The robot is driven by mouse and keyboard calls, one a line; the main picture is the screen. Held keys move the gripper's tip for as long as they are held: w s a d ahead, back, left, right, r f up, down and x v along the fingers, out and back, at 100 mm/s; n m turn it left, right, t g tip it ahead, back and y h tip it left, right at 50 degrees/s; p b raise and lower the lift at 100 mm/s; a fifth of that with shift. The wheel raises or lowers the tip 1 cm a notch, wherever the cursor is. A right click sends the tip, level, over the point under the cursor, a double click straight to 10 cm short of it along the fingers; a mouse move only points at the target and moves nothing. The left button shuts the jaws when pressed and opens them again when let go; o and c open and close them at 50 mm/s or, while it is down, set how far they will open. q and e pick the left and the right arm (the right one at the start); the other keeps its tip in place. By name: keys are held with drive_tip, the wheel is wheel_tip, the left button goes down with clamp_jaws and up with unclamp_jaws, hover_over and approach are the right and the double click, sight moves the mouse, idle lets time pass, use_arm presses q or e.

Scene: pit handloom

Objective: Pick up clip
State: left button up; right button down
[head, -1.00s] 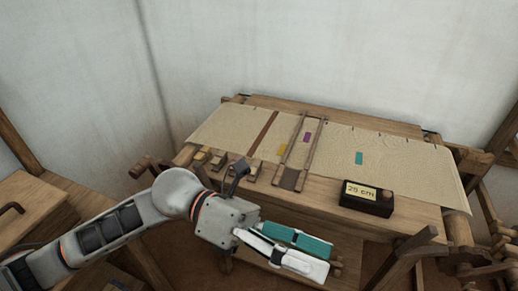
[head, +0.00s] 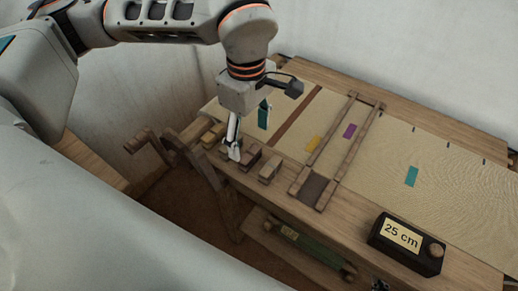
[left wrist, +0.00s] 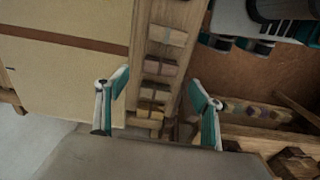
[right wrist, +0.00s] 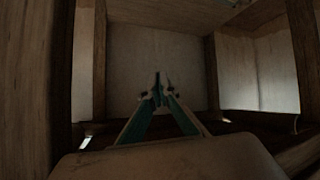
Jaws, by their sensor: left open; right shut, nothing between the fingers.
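Several small wooden blocks, which look like the clips, sit in a row along the loom's front beam. In the head view one clip (head: 271,168) is right of my left gripper (head: 248,134), and another (head: 248,157) is close beside its near fingertip. In the left wrist view the clips include one (left wrist: 167,36) farther ahead and one (left wrist: 155,90) seen between the open fingers of my left gripper (left wrist: 159,90). The left gripper points down, open and empty. My right gripper (right wrist: 160,82) is shut and empty, facing wooden framing.
Cream cloth (head: 455,195) with coloured patches covers the loom top. A wooden stretcher frame (head: 340,150) lies across it. A black box reading "25 cm" (head: 405,244) sits on the front beam (head: 345,215). Wooden posts (right wrist: 212,75) stand close around the right gripper.

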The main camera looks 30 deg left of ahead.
sight(250, 154)
use_arm(q)
drive_tip(key=shift+s+f, duration=0.25)
drive_tip(key=shift+f, duration=0.75)
wheel_tip(250, 154, down, 4)
drive_tip(key=shift+w+f, duration=0.1)
drive_tip(key=shift+f, duration=0.5)
drive_tip(key=c, duration=1.1)
use_arm(e)
drive_tip(key=shift+s+f, duration=0.3)
drive_tip(key=shift+f, duration=0.1)
